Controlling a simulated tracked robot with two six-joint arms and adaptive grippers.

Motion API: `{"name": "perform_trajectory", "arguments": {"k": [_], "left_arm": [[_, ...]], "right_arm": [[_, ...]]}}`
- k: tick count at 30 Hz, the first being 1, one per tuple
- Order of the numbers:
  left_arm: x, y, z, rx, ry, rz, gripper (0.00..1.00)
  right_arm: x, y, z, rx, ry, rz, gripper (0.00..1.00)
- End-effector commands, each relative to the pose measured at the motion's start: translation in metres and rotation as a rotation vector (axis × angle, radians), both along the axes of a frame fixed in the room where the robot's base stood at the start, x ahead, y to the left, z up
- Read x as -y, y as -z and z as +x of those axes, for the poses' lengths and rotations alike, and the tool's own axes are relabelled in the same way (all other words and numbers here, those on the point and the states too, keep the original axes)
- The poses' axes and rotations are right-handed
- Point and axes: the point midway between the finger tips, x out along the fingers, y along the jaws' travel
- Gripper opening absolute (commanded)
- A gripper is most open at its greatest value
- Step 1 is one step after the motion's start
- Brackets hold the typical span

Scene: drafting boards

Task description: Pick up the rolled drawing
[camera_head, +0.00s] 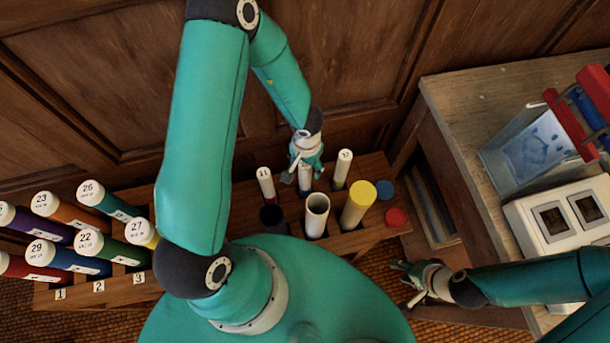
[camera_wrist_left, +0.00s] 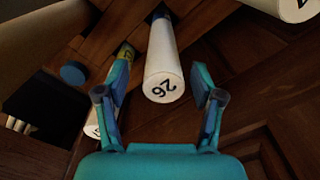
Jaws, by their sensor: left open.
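White rolled drawings stand in the wooden rack, among them one marked 11 (camera_head: 266,184) and one to the right (camera_head: 343,168) with a yellow band. My left gripper (camera_head: 304,176) is over the rack between these two, open. Under it a third roll is mostly hidden. In the left wrist view a white roll (camera_wrist_left: 163,75) with an end number that looks like 26 lies ahead, between the open fingers (camera_wrist_left: 160,105) in the picture; no contact shows. My right gripper (camera_head: 404,284) is at the lower right, open and empty, apart from the rolls.
A wooden cabinet (camera_head: 465,130) stands right; a panelled wall (camera_head: 350,60) is behind.

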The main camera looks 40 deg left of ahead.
Motion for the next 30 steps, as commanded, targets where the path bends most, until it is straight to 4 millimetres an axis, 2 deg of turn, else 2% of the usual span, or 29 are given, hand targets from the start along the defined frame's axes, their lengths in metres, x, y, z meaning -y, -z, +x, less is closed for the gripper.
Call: {"name": "perform_trajectory", "arguments": {"k": [1, 6, 15, 17, 27, 30], "left_arm": [[-0.002, 0.013, 0.0, -0.001, 0.0, 0.0, 0.67], [-0.003, 0.037, -0.001, -0.001, 0.002, 0.0, 0.67], [-0.003, 0.039, 0.0, 0.0, 0.001, 0.0, 0.67], [-0.003, 0.039, 0.0, 0.0, 0.001, 0.0, 0.59], [-0.003, 0.039, 0.0, 0.0, 0.002, 0.0, 0.02], [-0.003, 0.039, 0.0, 0.0, 0.002, 0.0, 0.0]], "right_arm": [[0.0, 0.011, 0.0, 0.0, 0.0, 0.0, 0.4], [0.0, 0.028, 0.0, 0.0, 0.0, 0.0, 0.4], [0.0, 0.028, 0.0, 0.0, 0.0, 0.0, 0.4], [0.0, 0.028, 0.0, 0.0, 0.0, 0.0, 0.4], [0.0, 0.029, 0.0, 0.0, 0.0, 0.0, 0.4], [0.0, 0.028, 0.0, 0.0, 0.0, 0.0, 0.4]]}}
